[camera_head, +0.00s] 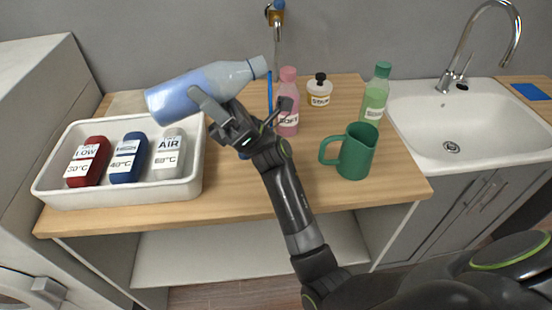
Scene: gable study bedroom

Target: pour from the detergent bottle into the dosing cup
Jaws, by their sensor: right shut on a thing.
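The detergent bottle (180,97), pale translucent blue with a greyish neck, is held by my right gripper (222,108) above the wooden counter. It lies nearly level, its neck end to the right and slightly higher. My right gripper is shut on its middle. I cannot tell whether either belongs to the cup, as the gripper and arm hide that area. My left gripper is not in view.
A white tray (120,195) with red, blue and white bottles is at left. A pink bottle (289,125), a lidded white jar (320,95), a light green bottle (375,100) and a green mug (357,155) stand on the counter (300,190). A sink (450,120) is at right.

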